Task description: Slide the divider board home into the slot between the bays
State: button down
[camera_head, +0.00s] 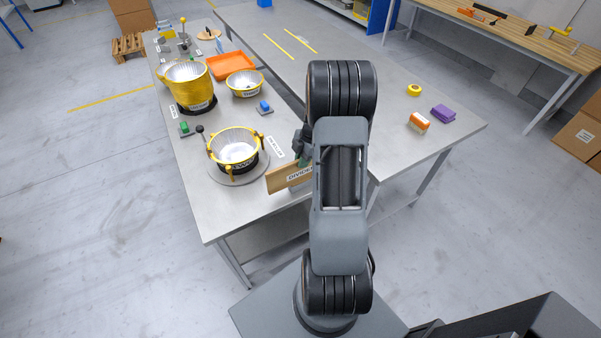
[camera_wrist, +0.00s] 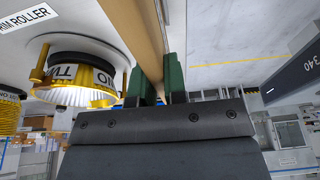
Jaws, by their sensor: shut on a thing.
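The divider board (camera_head: 285,180) is a flat tan wooden board with a label reading DIVIDER. In the head view it stands on edge near the right side of the grey table, beside the yellow-rimmed cup. My gripper (camera_head: 303,158) is partly hidden by my arm there. In the wrist view my gripper's (camera_wrist: 159,82) green fingers are shut on the divider board (camera_wrist: 137,30), one on each face. Whether the board's lower edge touches the table I cannot tell. The slot between the bays cannot be made out in either view.
A yellow-rimmed cup (camera_head: 237,152) sits on a round grey plate (camera_head: 222,176) just left of the board. It also shows in the wrist view (camera_wrist: 75,94). Behind are a yellow cup stack (camera_head: 190,90), a bowl (camera_head: 244,85) and an orange tray (camera_head: 231,65). The table's front corner is bare.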

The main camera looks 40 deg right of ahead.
jog(key=shift+r, duration=0.4)
jog(key=shift+r+p, duration=0.75)
jog(key=shift+r, duration=1.05)
